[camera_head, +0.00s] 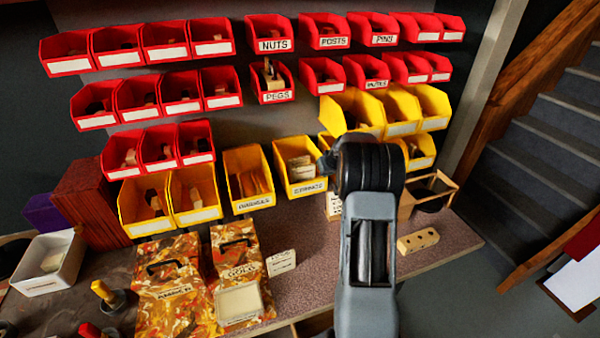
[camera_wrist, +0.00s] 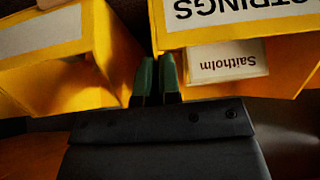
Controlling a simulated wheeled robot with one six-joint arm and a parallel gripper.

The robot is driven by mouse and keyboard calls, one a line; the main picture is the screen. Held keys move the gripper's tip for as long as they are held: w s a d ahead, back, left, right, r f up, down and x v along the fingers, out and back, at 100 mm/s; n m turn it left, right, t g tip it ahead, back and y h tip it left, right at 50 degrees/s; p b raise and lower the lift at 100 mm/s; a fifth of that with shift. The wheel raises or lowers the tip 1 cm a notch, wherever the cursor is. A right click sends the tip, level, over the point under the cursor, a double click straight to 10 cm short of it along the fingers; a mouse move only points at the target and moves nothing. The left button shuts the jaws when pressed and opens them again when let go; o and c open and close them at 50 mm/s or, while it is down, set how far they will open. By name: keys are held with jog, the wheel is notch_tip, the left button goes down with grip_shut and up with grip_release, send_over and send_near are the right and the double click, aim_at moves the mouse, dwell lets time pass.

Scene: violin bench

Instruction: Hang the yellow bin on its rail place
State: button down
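The yellow bin labelled STRINGS (camera_head: 307,188) is in the lowest row, right of the yellow BRIDGES bin (camera_head: 253,203). It looks upright and holds pale packets. I cannot tell whether it is seated on the rail. My gripper (camera_head: 327,161) is at its right side, with the fingertips mostly hidden by my arm in the head view. In the wrist view the STRINGS bin (camera_wrist: 244,18) appears upside down with a Saitholm packet (camera_wrist: 228,63) inside. The green fingers (camera_wrist: 157,80) are close together at its side wall and appear shut on it.
Another yellow bin (camera_wrist: 40,42) is beside the fingers in the wrist view. Yellow bins (camera_head: 402,129) stand above right and red bins (camera_head: 272,97) above. Below are the bench top (camera_head: 310,270), marbled cases (camera_head: 170,290), a wooden box (camera_head: 437,182) and a holed block (camera_head: 417,241).

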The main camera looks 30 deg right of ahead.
jog(key=shift+f+b, duration=0.25)
jog(key=shift+b, duration=0.05)
jog(key=c, duration=1.2)
grip_release()
jog(key=shift+c, duration=0.2)
jog(key=b+v, duration=0.2)
jog(key=v, duration=1.2)
jog(key=s+a+f+m+g, duration=0.2)
jog(key=s+a+f+m, duration=0.1)
jog(key=s+a+f, duration=0.15)
jog(key=s+a+n, duration=0.2)
jog(key=s+a, duration=0.6)
jog(key=a, duration=0.3)
jog(key=s+a+r+n+g, duration=0.1)
jog(key=s+a+n, duration=0.1)
jog(key=s+a, duration=0.7)
jog(key=shift+a+r+n+y, duration=0.15)
jog(key=shift+a+n+y, duration=0.25)
jog(key=shift+a, duration=0.75)
